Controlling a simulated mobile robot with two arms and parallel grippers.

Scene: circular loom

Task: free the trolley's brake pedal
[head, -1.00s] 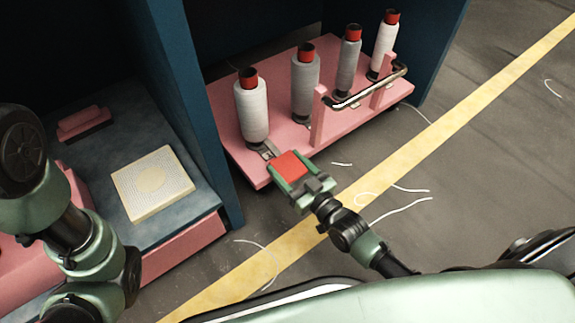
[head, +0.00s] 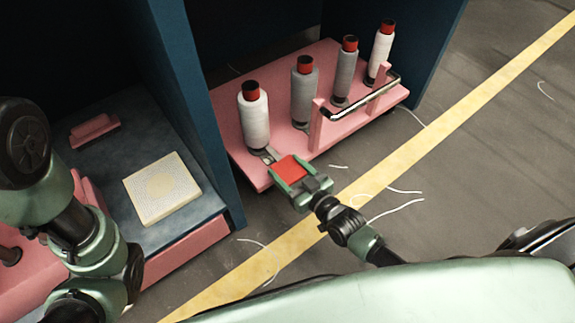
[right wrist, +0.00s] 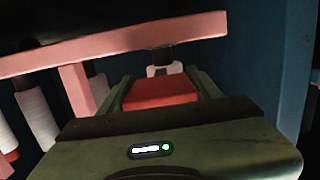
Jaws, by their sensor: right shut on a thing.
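The pink trolley (head: 222,125) stands in the bay between dark blue walls, with white and grey yarn cones on its deck. Its red brake pedal (head: 290,169) is at the deck's near left edge, on a grey metal bracket (head: 268,156). My right gripper (head: 287,171) is shut on the pedal, one green finger on each side. In the right wrist view the red pedal (right wrist: 160,92) lies between both fingers, with the pink deck edge (right wrist: 110,45) beyond. My left arm shows at the left of the head view; its gripper is out of view.
A chrome handle bar (head: 362,98) on pink posts rises at the trolley's near right side. A dark blue panel (head: 190,100) stands left of the trolley. A cream pad (head: 162,189) lies on the left shelf. Loose threads (head: 395,211) lie on the open floor.

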